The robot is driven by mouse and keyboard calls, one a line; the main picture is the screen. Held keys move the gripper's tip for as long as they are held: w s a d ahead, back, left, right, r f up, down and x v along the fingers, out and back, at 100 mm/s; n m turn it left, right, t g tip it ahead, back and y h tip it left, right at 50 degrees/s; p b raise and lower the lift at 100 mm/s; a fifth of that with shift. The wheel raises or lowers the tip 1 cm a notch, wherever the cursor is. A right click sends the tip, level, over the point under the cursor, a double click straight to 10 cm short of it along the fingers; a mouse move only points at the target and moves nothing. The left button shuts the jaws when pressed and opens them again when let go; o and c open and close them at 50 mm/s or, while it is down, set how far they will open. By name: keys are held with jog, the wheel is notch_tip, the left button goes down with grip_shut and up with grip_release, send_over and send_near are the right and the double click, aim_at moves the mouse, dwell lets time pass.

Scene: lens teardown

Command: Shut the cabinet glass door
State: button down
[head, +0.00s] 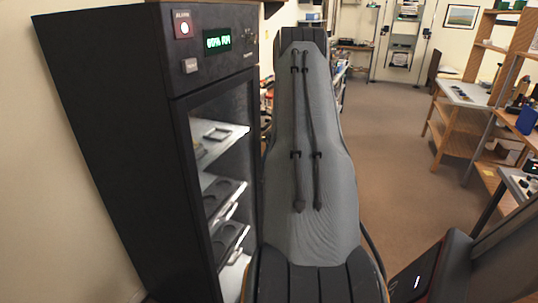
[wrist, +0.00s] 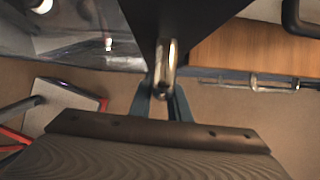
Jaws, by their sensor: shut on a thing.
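The dark cabinet (head: 110,130) stands upright at the left in the head view. Its glass front (head: 215,130) shows lit shelves behind a dark frame. In the wrist view, a shiny metal handle (wrist: 168,60) stands out from a dark, tapering panel (wrist: 170,18) at the top centre. A glassy, reflecting surface (wrist: 75,35) lies left of that panel. My gripper (wrist: 161,98) is shut on the handle, with its dark fingers on either side of it. In the head view my arm hides the gripper and handle. I cannot tell how far the door stands open.
A lit display (head: 217,40) and a red-framed alarm button (head: 183,25) are on the cabinet's top panel. Trays (head: 225,200) sit on its shelves. A wooden bench and shelving (head: 465,120) stand at the right. Carpeted floor (head: 385,150) is clear between them and my arm.

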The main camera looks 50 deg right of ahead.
jog(key=c, duration=2)
grip_release()
jog(key=shift+w+a, duration=0.1)
jog(key=shift+w, duration=0.2)
jog(key=o, duration=0.3)
jog(key=shift+w+a, duration=0.1)
jog(key=shift+w, duration=0.1)
jog(key=shift+o, duration=0.2)
jog(key=b+v, duration=0.2)
jog(key=v, duration=0.6)
jog(key=shift+s, duration=0.2)
jog(key=shift+s+d+f, duration=0.1)
jog(key=shift+d+f, duration=0.05)
jog(key=shift+d, duration=0.05)
